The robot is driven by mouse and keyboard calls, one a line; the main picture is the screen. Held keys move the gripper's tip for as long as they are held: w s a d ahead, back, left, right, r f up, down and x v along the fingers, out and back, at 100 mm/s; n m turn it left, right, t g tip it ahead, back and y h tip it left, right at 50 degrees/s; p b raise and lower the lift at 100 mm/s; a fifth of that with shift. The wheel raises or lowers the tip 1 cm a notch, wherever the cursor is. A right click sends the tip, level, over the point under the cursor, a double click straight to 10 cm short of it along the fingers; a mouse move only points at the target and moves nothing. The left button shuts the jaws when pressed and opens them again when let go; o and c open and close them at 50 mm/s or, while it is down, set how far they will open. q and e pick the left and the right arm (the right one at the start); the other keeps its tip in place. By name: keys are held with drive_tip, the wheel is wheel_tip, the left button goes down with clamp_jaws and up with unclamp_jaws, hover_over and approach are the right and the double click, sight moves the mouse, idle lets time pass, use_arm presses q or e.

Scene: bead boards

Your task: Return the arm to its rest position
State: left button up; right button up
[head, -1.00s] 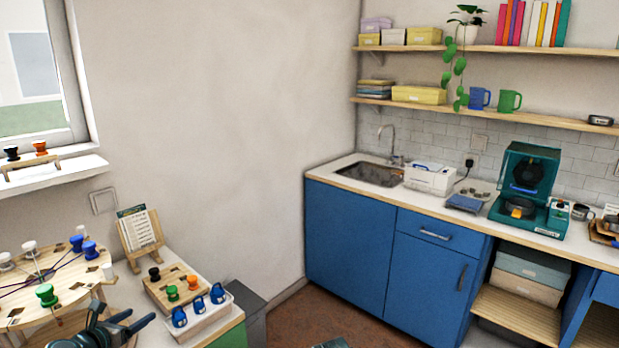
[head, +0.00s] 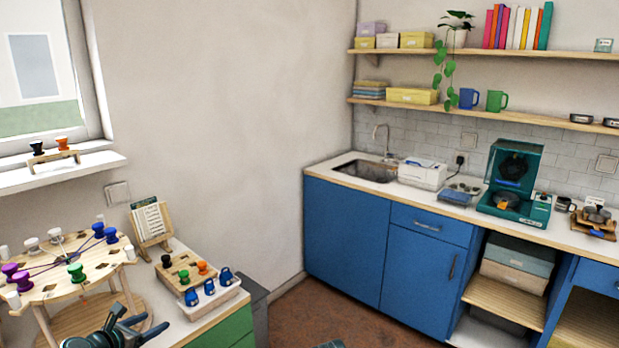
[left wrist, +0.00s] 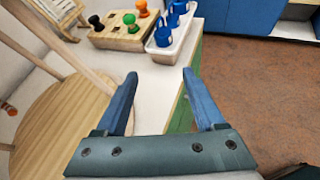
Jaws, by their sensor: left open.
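My left gripper (head: 122,328) is at the bottom left of the head view, in front of the bead table. In the left wrist view its two blue fingers (left wrist: 160,73) are spread apart with nothing between them. The round wooden bead board (head: 50,290) stands at the left, with purple, green, blue and white pegs and dark cords on it. A wooden block (head: 176,284) with black, green and orange beads lies on the white tabletop.
A white tray (head: 214,308) with blue pieces stands near the table's right edge. A card stand (head: 152,224) is behind it. A window ledge (head: 70,172) juts out above. Blue counter cabinets (head: 345,240) stand across open brown floor (head: 310,310).

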use_arm(q)
drive_tip(key=s+d+f+m+g+h+p, duration=0.1)
drive_tip(key=s+d+f+m+g, duration=0.15)
drive_tip(key=d+m, duration=0.45)
drive_tip(key=s+d+f+m+g+p, duration=0.1)
drive_tip(key=d+m+g+p, duration=0.15)
drive_tip(key=d+m, duration=0.45)
drive_tip(key=s+d+f+m+g+h, duration=0.1)
drive_tip(key=d+m+g, duration=0.25)
drive_tip(key=d, duration=0.65)
drive_tip(key=s+d+m+g+y+p, duration=0.4)
drive_tip(key=s+d+m, duration=0.6)
drive_tip(key=m, duration=0.8)
drive_tip(key=s+y, duration=0.2)
drive_tip(key=shift+s+d, duration=0.15)
drive_tip(key=shift+s, duration=0.25)
